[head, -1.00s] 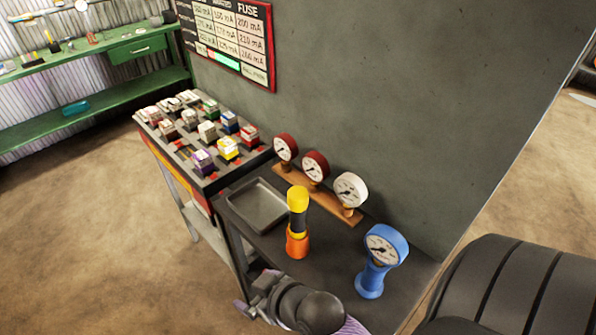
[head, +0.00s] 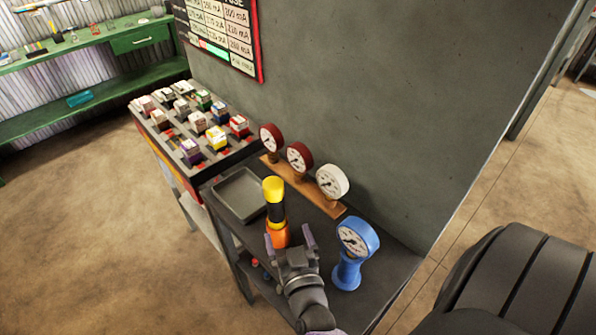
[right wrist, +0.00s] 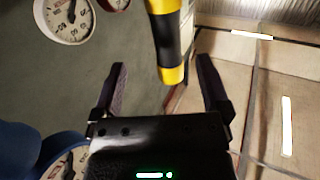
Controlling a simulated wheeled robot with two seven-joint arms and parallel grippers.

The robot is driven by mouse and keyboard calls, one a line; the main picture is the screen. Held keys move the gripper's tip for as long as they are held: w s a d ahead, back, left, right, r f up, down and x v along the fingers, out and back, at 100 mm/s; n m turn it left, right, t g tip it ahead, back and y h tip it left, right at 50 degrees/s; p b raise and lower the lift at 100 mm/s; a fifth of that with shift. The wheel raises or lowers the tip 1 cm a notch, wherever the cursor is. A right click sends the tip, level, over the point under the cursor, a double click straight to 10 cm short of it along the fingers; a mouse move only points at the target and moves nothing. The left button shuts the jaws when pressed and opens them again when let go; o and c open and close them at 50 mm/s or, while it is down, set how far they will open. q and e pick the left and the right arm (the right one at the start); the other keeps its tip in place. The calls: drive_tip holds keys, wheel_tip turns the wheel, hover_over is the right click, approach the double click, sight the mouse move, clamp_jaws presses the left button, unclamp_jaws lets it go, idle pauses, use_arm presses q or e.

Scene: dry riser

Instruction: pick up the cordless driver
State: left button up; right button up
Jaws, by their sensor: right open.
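The cordless driver (head: 275,212) stands upright on the dark bench top. It has a yellow top, a black middle and an orange base. My right gripper (head: 289,238) is open, with its fingers pointing at the driver's lower part from the near side. In the right wrist view the driver (right wrist: 171,45) shows as a yellow and black body between the lines of the two open fingers (right wrist: 160,78). I cannot tell how far it is between them. Nothing is held. My left gripper is not in view.
A blue gauge on a stand (head: 352,250) is close to the right of my gripper. A wooden strip with several gauges (head: 303,187) lies behind, by the grey wall. An empty grey tray (head: 231,212) and a rack of coloured boxes (head: 170,160) are to the left.

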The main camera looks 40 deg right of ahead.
sight(274, 201)
drive_tip(key=b+x, duration=0.1)
drive_tip(key=x, duration=0.2)
drive_tip(key=b+x, duration=0.1)
drive_tip(key=x, duration=0.2)
drive_tip(key=b+x, duration=0.2)
drive_tip(key=x, duration=0.1)
drive_tip(key=shift+w+a+f, duration=0.1)
drive_tip(key=shift+w+a, duration=0.15)
drive_tip(key=shift+w, duration=0.25)
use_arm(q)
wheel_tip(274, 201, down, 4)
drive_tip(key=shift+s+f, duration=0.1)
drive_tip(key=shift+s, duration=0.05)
use_arm(e)
drive_tip(key=shift+w+d, duration=0.1)
drive_tip(key=c, duration=1.2)
clamp_jaws()
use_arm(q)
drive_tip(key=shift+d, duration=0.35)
